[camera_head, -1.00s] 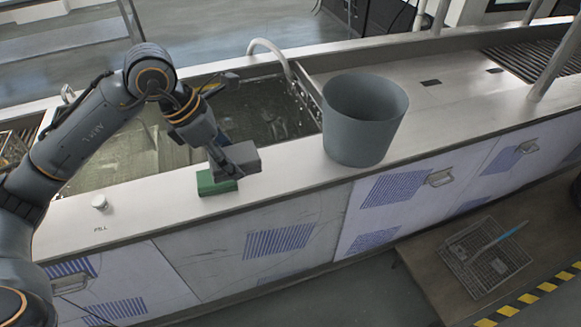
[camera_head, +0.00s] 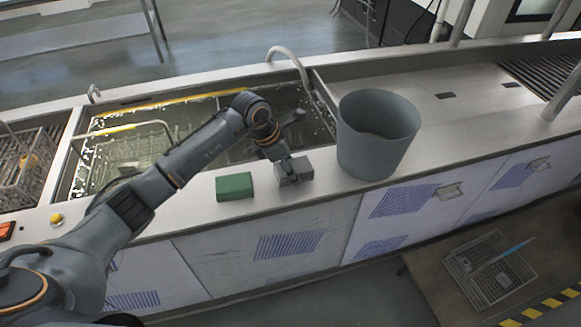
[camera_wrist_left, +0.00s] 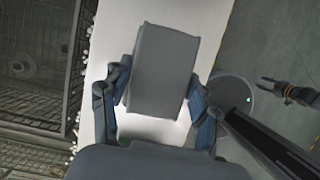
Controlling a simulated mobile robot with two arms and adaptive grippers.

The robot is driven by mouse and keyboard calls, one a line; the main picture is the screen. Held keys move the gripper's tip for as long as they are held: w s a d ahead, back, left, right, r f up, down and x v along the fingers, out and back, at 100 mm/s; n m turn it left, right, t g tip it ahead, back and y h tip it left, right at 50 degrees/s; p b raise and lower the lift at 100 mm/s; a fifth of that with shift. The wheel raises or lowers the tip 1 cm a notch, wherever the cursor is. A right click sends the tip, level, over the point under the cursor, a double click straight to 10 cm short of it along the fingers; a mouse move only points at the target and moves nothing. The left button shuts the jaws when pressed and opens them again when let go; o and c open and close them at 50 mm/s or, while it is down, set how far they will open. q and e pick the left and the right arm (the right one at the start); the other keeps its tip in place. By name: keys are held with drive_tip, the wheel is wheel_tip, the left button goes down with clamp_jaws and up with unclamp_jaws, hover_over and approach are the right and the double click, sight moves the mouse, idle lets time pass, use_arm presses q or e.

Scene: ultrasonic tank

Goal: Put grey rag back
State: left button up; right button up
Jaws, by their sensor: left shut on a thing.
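The grey rag (camera_head: 295,172) is a block-shaped grey piece at the counter's front strip, just right of the green block (camera_head: 235,187). My left gripper (camera_head: 284,160) is shut on it. In the left wrist view the grey rag (camera_wrist_left: 162,70) sits between the two fingers, over the pale counter. It looks at or very near counter height; I cannot tell if it touches. What seems to be my right gripper (camera_wrist_left: 273,91) shows small at the right of the wrist view; its jaws are unclear.
A grey bucket (camera_head: 372,152) stands on the counter just right of the rag. Behind is the open tank (camera_head: 215,108) with a curved pipe (camera_head: 287,53). A wire basket (camera_head: 22,172) is at the left.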

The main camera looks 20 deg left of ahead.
use_arm(q)
drive_tip(key=shift+f, duration=0.65)
drive_tip(key=shift+f, duration=0.1)
drive_tip(key=shift+f, duration=0.2)
drive_tip(key=o, duration=1.1)
drive_tip(key=shift+r, duration=0.1)
drive_tip(key=shift+r, duration=0.1)
